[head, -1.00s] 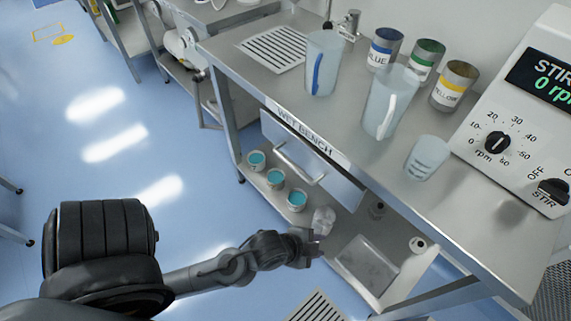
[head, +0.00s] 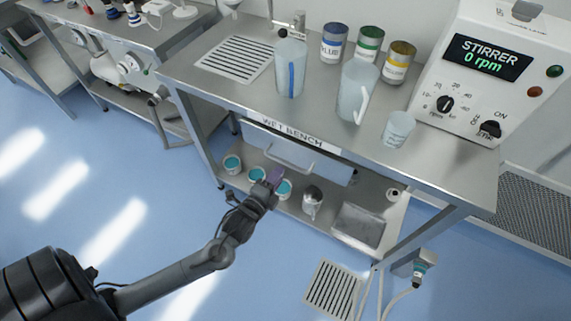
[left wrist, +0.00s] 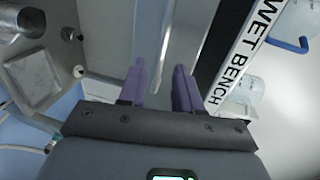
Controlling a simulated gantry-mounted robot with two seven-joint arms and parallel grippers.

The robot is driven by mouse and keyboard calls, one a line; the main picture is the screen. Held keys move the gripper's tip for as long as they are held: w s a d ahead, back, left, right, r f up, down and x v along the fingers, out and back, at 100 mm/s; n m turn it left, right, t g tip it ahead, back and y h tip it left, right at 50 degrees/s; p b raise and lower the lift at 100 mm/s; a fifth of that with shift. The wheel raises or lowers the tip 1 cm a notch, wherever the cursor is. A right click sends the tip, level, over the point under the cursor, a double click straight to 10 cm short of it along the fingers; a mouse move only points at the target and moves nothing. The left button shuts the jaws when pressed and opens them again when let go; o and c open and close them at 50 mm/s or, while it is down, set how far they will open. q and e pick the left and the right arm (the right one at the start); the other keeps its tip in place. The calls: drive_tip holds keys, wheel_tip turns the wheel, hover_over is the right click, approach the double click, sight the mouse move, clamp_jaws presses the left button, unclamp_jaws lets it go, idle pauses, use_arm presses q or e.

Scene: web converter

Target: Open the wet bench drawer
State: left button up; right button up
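The wet bench drawer (head: 330,168) hangs under the bench top, below the "WET BENCH" label (head: 292,134), with a bar handle (head: 292,164) on its front. It looks closed. My left gripper (head: 275,176) is just in front of and below the left part of the handle. In the left wrist view, the purple fingers of the left gripper (left wrist: 162,88) are apart with nothing between their tips. The metal handle (left wrist: 161,55) runs ahead of the fingertips, in line with the gap. I cannot tell whether they touch it. My right gripper is in neither view.
Pots of teal liquid (head: 232,164) and a grey tray (head: 358,228) stand on the lower shelf. Clear jugs (head: 290,70), labelled cans (head: 369,45) and the stirrer box (head: 485,70) stand on the bench top.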

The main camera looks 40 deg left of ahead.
sight(287, 163)
use_arm(q)
drive_tip(key=shift+b+x, duration=0.95)
drive_tip(key=shift+x, duration=2.65)
drive_tip(key=shift+r, duration=0.1)
drive_tip(key=shift+c, duration=0.3)
drive_tip(key=c, duration=0.5)
clamp_jaws()
